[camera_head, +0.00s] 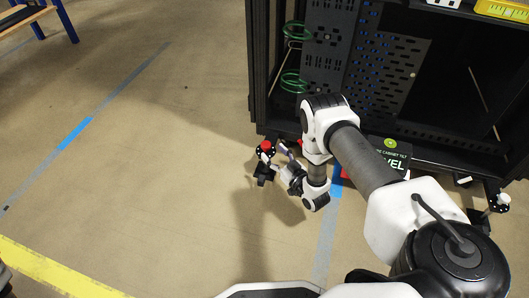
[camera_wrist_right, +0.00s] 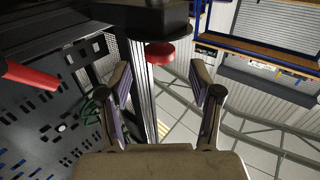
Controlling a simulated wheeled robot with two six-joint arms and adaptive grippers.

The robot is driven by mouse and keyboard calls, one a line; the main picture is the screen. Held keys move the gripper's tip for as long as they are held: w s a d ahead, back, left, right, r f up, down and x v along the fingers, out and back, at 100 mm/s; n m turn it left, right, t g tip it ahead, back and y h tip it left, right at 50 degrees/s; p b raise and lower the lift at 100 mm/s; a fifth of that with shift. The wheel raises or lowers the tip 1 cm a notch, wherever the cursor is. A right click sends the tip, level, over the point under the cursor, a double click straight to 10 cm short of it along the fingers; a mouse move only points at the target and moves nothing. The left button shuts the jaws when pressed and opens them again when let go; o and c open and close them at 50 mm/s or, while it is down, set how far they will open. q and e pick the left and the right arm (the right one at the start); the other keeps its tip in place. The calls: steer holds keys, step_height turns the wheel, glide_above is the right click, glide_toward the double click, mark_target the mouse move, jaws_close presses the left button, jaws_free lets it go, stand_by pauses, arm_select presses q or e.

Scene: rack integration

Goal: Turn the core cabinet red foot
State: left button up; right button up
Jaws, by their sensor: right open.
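The core cabinet (camera_head: 262,75) is a tall black rack at the top of the head view. My right gripper (camera_head: 276,158) is open, just right of the foot; the wrist view also shows the open fingers (camera_wrist_right: 160,78) with nothing between the pads. Contact cannot be told. My left gripper is out of view.
A black sign (camera_head: 393,150) about cabinet tilt and level stands at the cabinet base, partly behind my right arm. Another foot (camera_head: 500,202) is at the right corner. A red bar (camera_wrist_right: 28,78) juts in at the wrist view's left.

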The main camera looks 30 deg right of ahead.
mark_target(267, 145)
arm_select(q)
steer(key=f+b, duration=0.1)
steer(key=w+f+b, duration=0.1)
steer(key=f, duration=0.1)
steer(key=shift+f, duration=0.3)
arm_select(e)
steer(key=w, duration=0.4)
steer(key=shift+w+f, duration=0.25)
steer(key=shift+w, duration=0.15)
steer(key=shift+w+r, duration=0.2)
steer(key=shift+w, duration=0.1)
steer(key=c, duration=1.2)
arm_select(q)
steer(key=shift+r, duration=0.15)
arm_select(e)
steer(key=shift+a+h, duration=0.1)
steer(key=shift+h, duration=0.2)
